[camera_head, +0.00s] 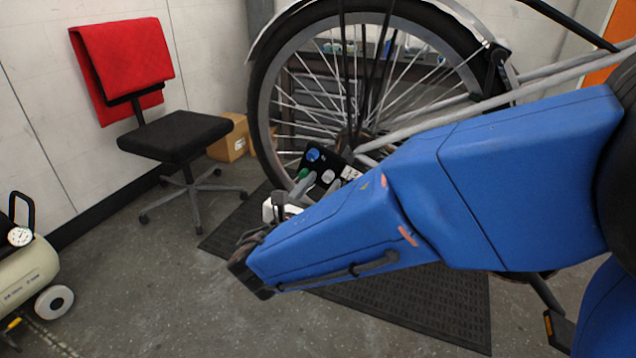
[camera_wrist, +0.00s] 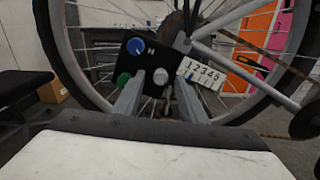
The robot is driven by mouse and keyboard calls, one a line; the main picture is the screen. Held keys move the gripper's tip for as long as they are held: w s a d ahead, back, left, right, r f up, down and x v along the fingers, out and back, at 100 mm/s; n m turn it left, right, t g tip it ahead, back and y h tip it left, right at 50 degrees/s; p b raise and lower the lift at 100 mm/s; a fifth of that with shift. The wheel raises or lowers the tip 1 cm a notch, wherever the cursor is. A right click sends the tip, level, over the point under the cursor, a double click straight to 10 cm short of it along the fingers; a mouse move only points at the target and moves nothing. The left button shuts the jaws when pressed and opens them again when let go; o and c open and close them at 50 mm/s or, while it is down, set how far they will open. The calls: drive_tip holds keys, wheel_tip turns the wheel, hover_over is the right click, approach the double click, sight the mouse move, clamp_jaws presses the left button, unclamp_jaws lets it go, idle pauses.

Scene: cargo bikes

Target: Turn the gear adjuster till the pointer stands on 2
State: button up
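A black panel (camera_wrist: 150,62) is mounted by the bike's rear wheel hub. It carries a blue knob (camera_wrist: 136,46) at upper left, a green knob (camera_wrist: 123,80) at lower left and a pale grey knob (camera_wrist: 161,76) at right. I cannot tell for sure which knob is the gear adjuster. A white scale (camera_wrist: 205,72) with digits 1 to 5 stands right of the panel. Small blue marks show under the digits; I cannot read where the pointer stands. My gripper (camera_wrist: 160,87) is open, its fingers apart below and either side of the grey knob. The head view shows the panel (camera_head: 322,166) beyond my arm.
The bike's rear wheel (camera_head: 262,90) rises behind the panel. A black chair with a red cloth (camera_head: 125,60) stands at left, a cardboard box (camera_head: 232,138) behind it. A compressor (camera_head: 25,270) is at lower left. A dark mat (camera_head: 420,305) lies on the floor.

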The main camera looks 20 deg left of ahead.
drive_tip(key=shift+w+d, duration=0.1)
drive_tip(key=shift+w, duration=0.7)
clamp_jaws()
drive_tip(key=shift+m, duration=0.3)
drive_tip(key=m, duration=0.4)
drive_tip(key=shift+m, duration=2.4)
drive_tip(key=shift+r, duration=0.1)
